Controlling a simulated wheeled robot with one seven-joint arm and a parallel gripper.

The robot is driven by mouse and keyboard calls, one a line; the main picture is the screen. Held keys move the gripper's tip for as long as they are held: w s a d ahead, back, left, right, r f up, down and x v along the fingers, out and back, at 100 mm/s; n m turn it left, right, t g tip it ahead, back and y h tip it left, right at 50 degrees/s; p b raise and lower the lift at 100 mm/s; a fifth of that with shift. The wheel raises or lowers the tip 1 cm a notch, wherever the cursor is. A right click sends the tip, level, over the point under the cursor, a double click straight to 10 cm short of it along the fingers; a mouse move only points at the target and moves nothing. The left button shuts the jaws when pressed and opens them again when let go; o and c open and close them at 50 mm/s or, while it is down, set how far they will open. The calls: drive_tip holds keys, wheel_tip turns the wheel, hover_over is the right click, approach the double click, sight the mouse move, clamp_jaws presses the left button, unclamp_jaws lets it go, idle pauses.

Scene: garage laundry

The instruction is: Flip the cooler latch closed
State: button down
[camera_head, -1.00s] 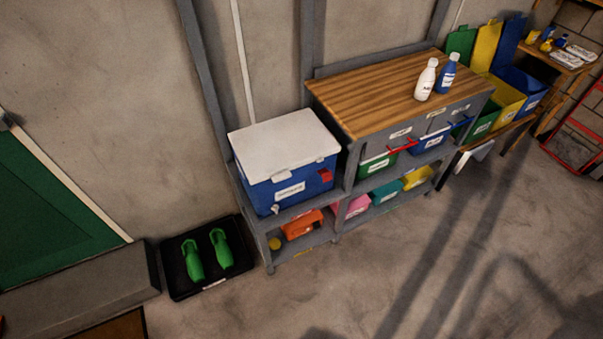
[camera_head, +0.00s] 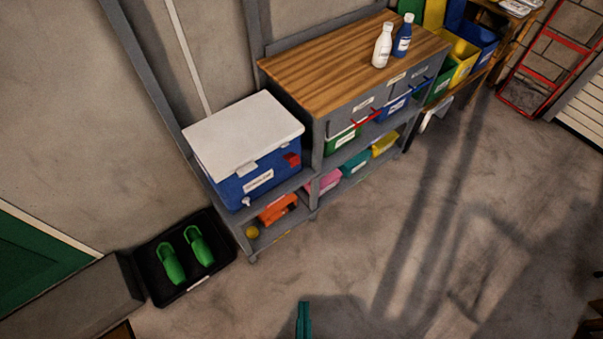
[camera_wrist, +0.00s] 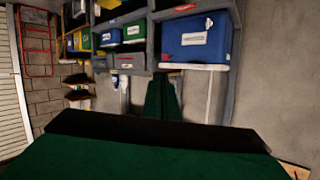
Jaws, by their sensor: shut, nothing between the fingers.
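The cooler is a blue box (camera_head: 258,180) with a white lid (camera_head: 243,130), standing on a low grey shelf beside the wooden-topped bench. The lid is down. A pale latch tab (camera_head: 246,169) sits at the lid's front edge; I cannot tell its exact position. A red part (camera_head: 292,159) is on the cooler's front right. The cooler also shows upside down in the wrist view (camera_wrist: 195,42). My gripper (camera_wrist: 163,80) is shut and empty, with dark green fingers. Its teal tip (camera_head: 303,318) shows at the head view's bottom edge, well apart from the cooler.
The bench (camera_head: 345,65) carries a white bottle (camera_head: 383,46) and a blue bottle (camera_head: 403,36). Colored bins fill its shelves. A black tray (camera_head: 160,285) with green shoes (camera_head: 172,264) lies on the floor at left. The floor (camera_head: 400,250) before the shelf is mostly clear.

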sight(291, 158)
drive_tip(key=w+d+f+m+g+y, duration=0.1)
drive_tip(key=w+d+f+m+g, duration=0.1)
drive_tip(key=w+f+m, duration=0.8)
drive_tip(key=w+d+f+m+g+y, duration=0.15)
drive_tip(key=w+f+m, duration=0.4)
drive_tip(key=f, duration=0.85)
drive_tip(key=w+d+r+m+y, duration=0.1)
drive_tip(key=w+m+y, duration=0.2)
drive_tip(key=w+m, duration=0.65)
drive_tip(key=w+d+r+m+t+y, duration=0.2)
drive_tip(key=w+r+y, duration=0.2)
drive_tip(key=w+r, duration=0.6)
drive_tip(key=shift+w+d, duration=0.4)
drive_tip(key=shift+w, duration=0.7)
drive_tip(key=shift+y, duration=0.25)
drive_tip(key=w+a+r, duration=0.2)
drive_tip(key=w+a, duration=0.4)
drive_tip(key=w, duration=0.3)
drive_tip(key=shift+a+r, duration=0.3)
drive_tip(key=shift+a, duration=0.05)
